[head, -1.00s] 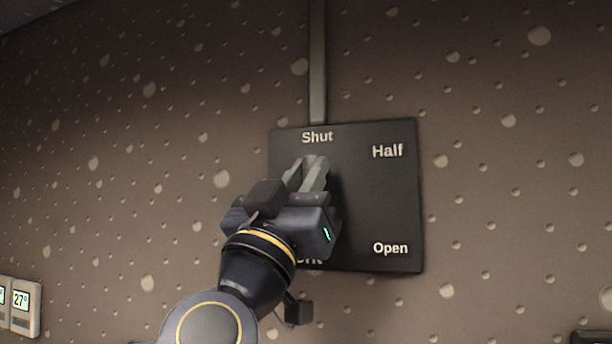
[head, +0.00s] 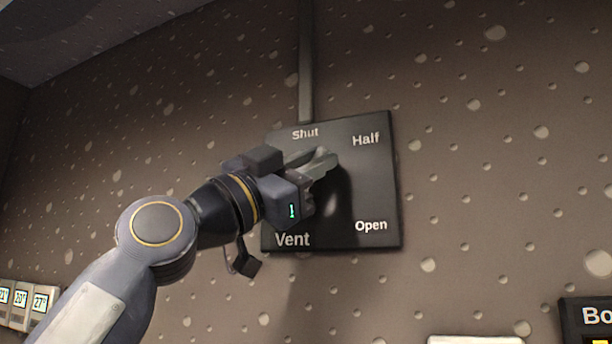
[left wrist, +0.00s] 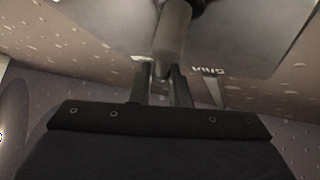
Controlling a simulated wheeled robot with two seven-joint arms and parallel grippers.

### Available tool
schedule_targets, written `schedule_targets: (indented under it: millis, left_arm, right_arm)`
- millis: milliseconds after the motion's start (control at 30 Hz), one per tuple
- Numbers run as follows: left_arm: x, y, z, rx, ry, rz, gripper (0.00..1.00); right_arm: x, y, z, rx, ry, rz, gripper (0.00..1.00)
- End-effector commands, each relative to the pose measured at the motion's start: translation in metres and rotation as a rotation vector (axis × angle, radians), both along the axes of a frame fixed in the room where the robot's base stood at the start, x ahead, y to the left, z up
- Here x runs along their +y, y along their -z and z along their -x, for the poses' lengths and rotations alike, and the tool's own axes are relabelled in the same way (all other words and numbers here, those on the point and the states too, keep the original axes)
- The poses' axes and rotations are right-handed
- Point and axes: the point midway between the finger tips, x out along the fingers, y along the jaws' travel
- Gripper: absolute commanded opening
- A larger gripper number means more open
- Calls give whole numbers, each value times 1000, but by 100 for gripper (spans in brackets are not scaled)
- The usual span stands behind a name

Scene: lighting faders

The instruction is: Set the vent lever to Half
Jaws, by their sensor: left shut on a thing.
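The dark square vent panel (head: 370,190) is on the wall, with "Shut" at top left, "Half" at top right, "Open" at bottom right and "Vent" at bottom left. My left gripper (head: 324,166) is in front of the panel, its fingertips below and between the Shut and Half labels. In the left wrist view, the grey rounded vent lever handle (left wrist: 173,38) sits between the two fingers, which are shut on it. In the head view the gripper hides most of the lever, so its exact angle cannot be told. My right gripper is not in view.
A grey conduit (head: 306,65) runs up the wall from the panel's top. Small displays (head: 40,300) are at the lower left. A dark labelled box (head: 590,320) and a pale object (head: 475,340) are at the lower right. The wall right of the panel is clear.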

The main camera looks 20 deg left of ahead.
Motion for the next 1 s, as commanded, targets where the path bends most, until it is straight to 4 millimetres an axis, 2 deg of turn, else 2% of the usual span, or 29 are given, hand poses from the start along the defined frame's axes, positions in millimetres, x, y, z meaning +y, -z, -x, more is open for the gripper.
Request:
schedule_targets:
  millis: [400, 1000]
  left_arm:
    - [-11, 7, -1, -3, 1, -221, 0]
    - [-13, 10, 0, -5, 3, -260, 0]
  right_arm:
    - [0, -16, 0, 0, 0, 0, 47]
    - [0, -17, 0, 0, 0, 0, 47]
